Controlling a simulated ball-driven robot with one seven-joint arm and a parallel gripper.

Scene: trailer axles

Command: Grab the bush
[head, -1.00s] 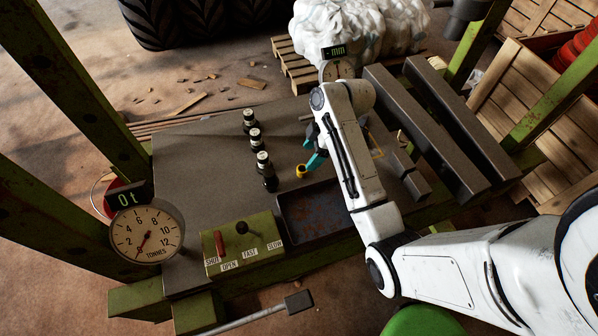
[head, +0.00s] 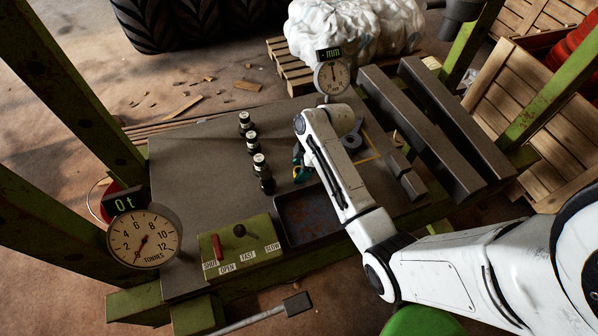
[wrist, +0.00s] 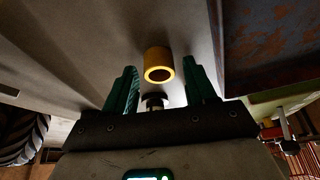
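The bush is a short, hollow, brass-yellow cylinder (wrist: 158,66) standing on the grey bench top (head: 200,205). In the wrist view it sits between the two teal fingers of my gripper (wrist: 160,72), near their tips. A gap shows on each side, so the fingers appear open and not touching it. In the head view my gripper (head: 299,167) is low over the bench, just behind the dark tray, and mostly hides the bush.
A rusty tray (head: 305,216) lies close in front of the gripper. Several black-and-white cylinders (head: 260,165) stand to the left. Dark steel bars (head: 440,125) lie to the right. A control box (head: 240,248) and a tonnes gauge (head: 145,238) are front left.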

